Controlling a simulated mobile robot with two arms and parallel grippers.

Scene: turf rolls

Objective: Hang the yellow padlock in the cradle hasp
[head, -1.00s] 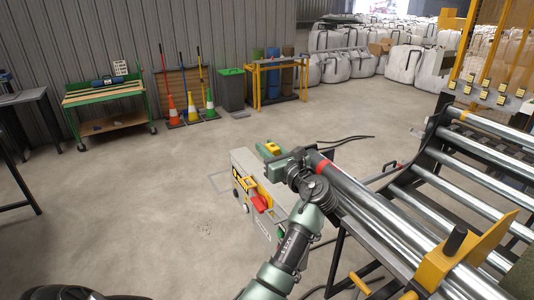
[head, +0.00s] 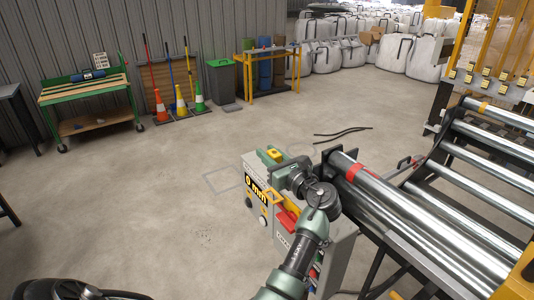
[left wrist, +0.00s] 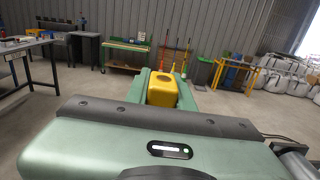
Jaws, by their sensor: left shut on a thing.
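My left gripper (head: 272,155) is shut on the yellow padlock (head: 275,154), which shows as a small yellow block between the green fingers. In the left wrist view the padlock (left wrist: 162,90) sits between the fingertips (left wrist: 160,88), its rounded yellow body facing the camera. Its shackle cannot be made out. In the head view the gripper is in front of a grey cabinet and left of the roller cradle (head: 375,190). I cannot make out the hasp; the arm covers part of the cradle's near end. My right gripper is not in view.
The grey cabinet (head: 257,209) has a "0 mm" display, a yellow handle and a red part, close under my left arm. Steel rollers (head: 470,160) fill the right. Open floor (head: 150,210) lies left. A green bench (head: 85,90) and cones (head: 181,100) stand by the wall.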

